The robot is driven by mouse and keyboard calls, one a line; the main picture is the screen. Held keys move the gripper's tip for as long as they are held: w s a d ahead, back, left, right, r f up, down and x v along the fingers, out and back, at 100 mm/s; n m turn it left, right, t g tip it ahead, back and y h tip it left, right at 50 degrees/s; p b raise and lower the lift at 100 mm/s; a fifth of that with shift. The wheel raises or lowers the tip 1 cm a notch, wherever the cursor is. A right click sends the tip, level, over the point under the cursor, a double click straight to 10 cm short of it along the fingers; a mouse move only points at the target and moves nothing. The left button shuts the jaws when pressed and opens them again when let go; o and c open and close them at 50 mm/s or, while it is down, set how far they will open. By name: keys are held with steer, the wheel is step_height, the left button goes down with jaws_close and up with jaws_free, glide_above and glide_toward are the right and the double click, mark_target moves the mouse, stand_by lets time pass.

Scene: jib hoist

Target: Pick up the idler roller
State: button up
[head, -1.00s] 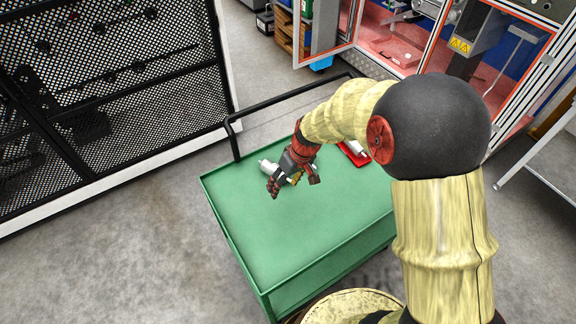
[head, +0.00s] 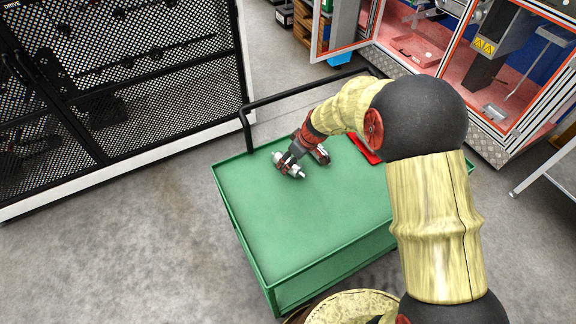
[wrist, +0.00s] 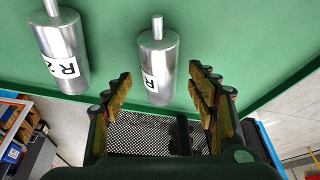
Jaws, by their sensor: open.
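Two silver metal rollers, each with a thin end shaft and a white label with black marking, lie on the green cart top. In the wrist view one roller (wrist: 160,58) has its near end between my gripper's spread fingers, with gaps on both sides. The other roller (wrist: 66,48) lies to its left, outside the fingers. The pictures do not clearly show which is the idler roller. My gripper (wrist: 163,84) is open and empty. In the head view my gripper (head: 290,167) is low over the cart's far left part and partly hides the silver pieces there.
The green cart (head: 290,235) has a raised rim and a black handle (head: 246,128) at its far end. A red item (head: 366,150) lies near its far right, partly behind my arm. A black mesh cage (head: 120,90) stands left. The cart's near half is clear.

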steer(key=shift+x, duration=1.1)
steer(key=shift+c, duration=0.3)
jaws_close()
